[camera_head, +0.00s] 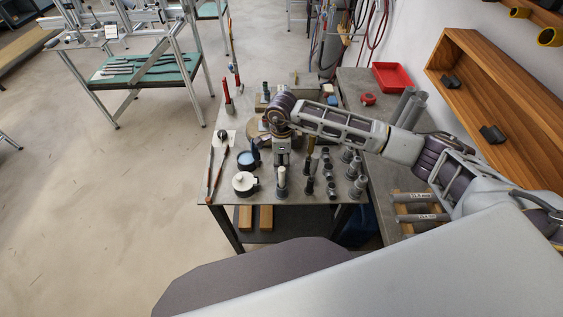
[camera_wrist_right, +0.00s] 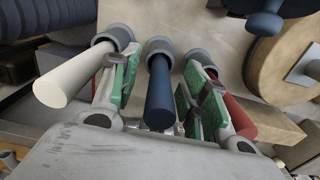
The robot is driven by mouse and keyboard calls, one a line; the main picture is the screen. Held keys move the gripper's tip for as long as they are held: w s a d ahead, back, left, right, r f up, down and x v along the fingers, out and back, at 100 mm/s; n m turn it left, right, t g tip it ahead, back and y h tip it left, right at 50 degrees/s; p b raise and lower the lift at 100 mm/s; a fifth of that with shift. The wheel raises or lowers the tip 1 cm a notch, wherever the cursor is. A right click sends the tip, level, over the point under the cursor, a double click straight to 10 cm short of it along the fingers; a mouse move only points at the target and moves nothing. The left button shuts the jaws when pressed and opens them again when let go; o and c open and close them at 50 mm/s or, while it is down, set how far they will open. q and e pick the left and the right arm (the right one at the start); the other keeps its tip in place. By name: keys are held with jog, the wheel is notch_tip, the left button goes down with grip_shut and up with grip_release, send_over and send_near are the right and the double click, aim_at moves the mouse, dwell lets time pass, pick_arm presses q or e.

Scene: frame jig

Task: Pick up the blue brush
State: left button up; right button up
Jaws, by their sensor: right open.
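In the right wrist view, a dark blue handle with a grey collar (camera_wrist_right: 160,95), which I take to be the blue brush, points up toward the camera. My right gripper (camera_wrist_right: 157,82) is open, with one green-padded finger on each side of this handle and a visible gap to each. A cream handle (camera_wrist_right: 70,82) stands outside the left finger, and a red handle (camera_wrist_right: 240,118) is partly hidden behind the right finger. In the head view my right gripper (camera_head: 282,152) points down over the crowded table, and the blue brush cannot be made out there. My left gripper is not in view.
The metal table (camera_head: 228,193) is crowded. A white lidded pot (camera_head: 244,183), a blue-topped cup (camera_head: 246,159) and several dark upright pieces (camera_head: 330,172) stand close around the gripper. A red tray (camera_head: 391,76) and a wooden wall shelf (camera_head: 480,85) are at the right.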

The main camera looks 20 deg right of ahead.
dwell(0.3)
grip_shut()
dwell(0.3)
jog(key=shift+r+b, duration=1.15)
jog(key=shift+r, duration=3.85)
